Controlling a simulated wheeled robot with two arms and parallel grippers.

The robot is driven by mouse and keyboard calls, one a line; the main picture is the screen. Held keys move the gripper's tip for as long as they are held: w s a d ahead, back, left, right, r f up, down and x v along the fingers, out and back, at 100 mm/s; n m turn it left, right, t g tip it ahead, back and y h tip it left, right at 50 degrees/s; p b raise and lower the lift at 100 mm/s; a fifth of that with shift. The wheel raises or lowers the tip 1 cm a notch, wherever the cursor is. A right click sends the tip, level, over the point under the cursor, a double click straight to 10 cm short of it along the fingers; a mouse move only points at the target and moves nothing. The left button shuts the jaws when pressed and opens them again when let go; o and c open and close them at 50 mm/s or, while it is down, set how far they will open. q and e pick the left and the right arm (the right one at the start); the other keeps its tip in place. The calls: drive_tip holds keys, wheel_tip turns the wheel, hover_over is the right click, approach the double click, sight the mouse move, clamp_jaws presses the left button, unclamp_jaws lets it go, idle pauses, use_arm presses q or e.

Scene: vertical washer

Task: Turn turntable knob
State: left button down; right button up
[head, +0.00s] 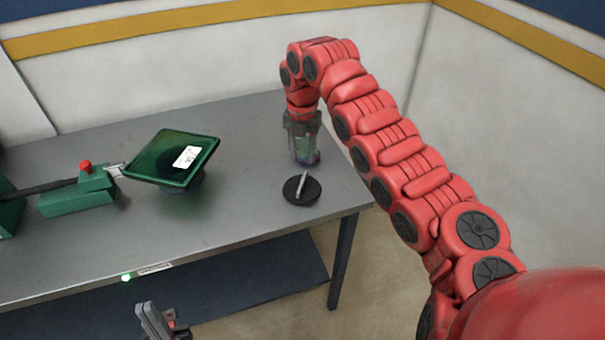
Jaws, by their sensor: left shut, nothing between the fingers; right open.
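A small round black disc (311,195) with an upright silver bar (302,184) lies on the grey table near its right front corner; it looks like a knob, though I cannot tell for sure. My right gripper (305,158) points down just behind the disc, apart from the bar. It is open. A green and purple patch shows at its fingers, and I cannot tell what it is. A green square plate (160,150) with a white label is tilted on a dark base at the table's middle. My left gripper (148,310) is shut and empty, low in front of the table.
The grey table (245,215) is bare between the green plate and the disc. A green block (76,198) with a red button (86,166) stands at left. A green light (126,277) is on the front edge. A dark lower shelf (230,285) sits below. Walls close off the back.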

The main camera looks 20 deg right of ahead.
wheel_tip(320, 180, up, 9)
drive_tip(key=p, duration=0.2)
drive_tip(key=shift+p, duration=0.35)
drive_tip(key=shift+f, duration=0.1)
idle(0.8)
